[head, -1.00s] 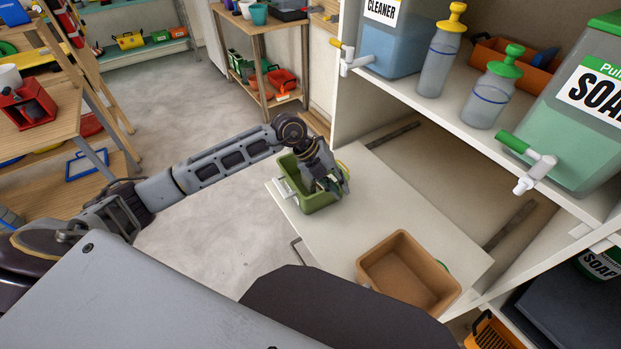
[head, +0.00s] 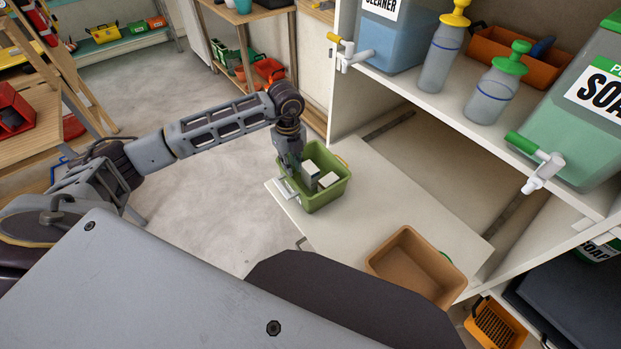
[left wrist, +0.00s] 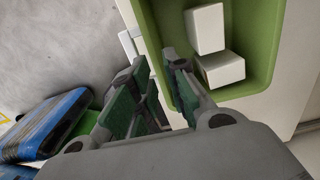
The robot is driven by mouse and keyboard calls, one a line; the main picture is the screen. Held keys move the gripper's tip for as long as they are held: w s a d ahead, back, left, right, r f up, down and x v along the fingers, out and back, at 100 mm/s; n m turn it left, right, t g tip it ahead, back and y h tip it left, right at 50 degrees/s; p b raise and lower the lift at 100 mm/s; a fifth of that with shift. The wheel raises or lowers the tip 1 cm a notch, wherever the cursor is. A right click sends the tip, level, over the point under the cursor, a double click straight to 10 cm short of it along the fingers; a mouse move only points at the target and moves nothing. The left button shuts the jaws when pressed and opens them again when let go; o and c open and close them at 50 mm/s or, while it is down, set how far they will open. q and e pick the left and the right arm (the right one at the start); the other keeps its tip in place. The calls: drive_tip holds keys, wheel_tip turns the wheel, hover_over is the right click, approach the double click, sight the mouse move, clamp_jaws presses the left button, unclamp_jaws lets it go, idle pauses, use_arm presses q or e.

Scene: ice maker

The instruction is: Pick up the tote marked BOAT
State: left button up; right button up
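A green tote (head: 335,192) with two white blocks (head: 311,171) inside stands on the pulled-out white board. No BOAT marking can be read in these views. A pale handle-like part (head: 287,188) shows on its left side. My left gripper (head: 290,178) points down at the tote's left wall. In the left wrist view the two fingers (left wrist: 155,65) are apart, one outside the green wall (left wrist: 150,35) and one on its inner side. Whether they touch the wall is unclear. My right gripper is not in view.
An empty brown bin (head: 405,250) stands on the same board (head: 375,195), toward the front right. The shelf above holds bottles and dispensers with taps (head: 535,160) that stick out. The floor left of the board is clear.

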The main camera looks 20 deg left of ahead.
sight(293, 181)
use_arm(q)
drive_tip(key=shift+f, duration=0.1)
idle(0.3)
wheel_tip(293, 181, down, 7)
drive_tip(key=shift+r, duration=0.2)
drive_tip(key=shift+f, duration=0.75)
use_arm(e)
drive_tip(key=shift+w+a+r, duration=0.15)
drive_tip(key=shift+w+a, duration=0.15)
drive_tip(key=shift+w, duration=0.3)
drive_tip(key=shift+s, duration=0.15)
use_arm(q)
drive_tip(key=shift+f, duration=0.1)
